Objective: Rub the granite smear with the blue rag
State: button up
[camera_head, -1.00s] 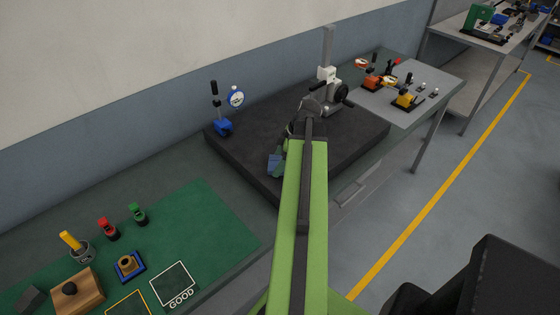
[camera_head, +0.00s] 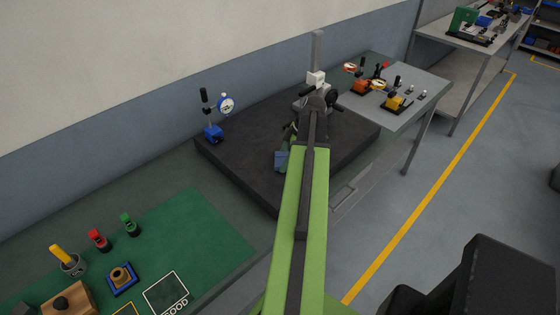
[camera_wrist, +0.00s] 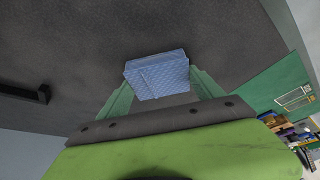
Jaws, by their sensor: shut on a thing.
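The blue rag (camera_wrist: 158,75) is a folded, textured pad held between the two green fingers of my gripper (camera_wrist: 163,90) in the wrist view. In the head view the rag (camera_head: 282,160) shows as a small blue patch left of my green arm, over the dark granite plate (camera_head: 245,135). I cannot tell whether it touches the granite. My gripper is shut on the rag, and my arm partly hides it in the head view. I cannot make out the smear in either view.
A dial gauge on a blue base (camera_head: 213,130) stands at the granite's left corner. A grey stand with a column (camera_head: 317,80) stands at its back right. A green mat (camera_head: 190,240) with several small items lies at the lower left. Clamps (camera_head: 395,100) sit on the bench beyond.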

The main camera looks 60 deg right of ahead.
aim_at(278, 164)
jog(key=shift+s+d, duration=0.25)
jog(key=shift+d, duration=0.85)
jog(key=shift+s+d, duration=0.25)
jog(key=shift+d, duration=0.8)
jog(key=shift+a, duration=0.15)
jog(key=shift+w+a, duration=0.25)
jog(key=shift+a, duration=0.65)
jog(key=shift+w+a, duration=0.2)
jog(key=shift+a, duration=0.7)
jog(key=shift+w+a+f, duration=0.1)
jog(key=shift+w+a, duration=0.05)
jog(key=shift+a, duration=0.8)
jog(key=shift+w+a, duration=0.1)
jog(key=shift+a, duration=0.8)
jog(key=shift+w+a, duration=0.25)
jog(key=shift+a, duration=0.7)
jog(key=shift+w+a, duration=0.25)
jog(key=shift+a, duration=0.7)
jog(key=shift+d, duration=0.1)
notch_tip(278, 164, up, 6)
jog(key=p, duration=0.6)
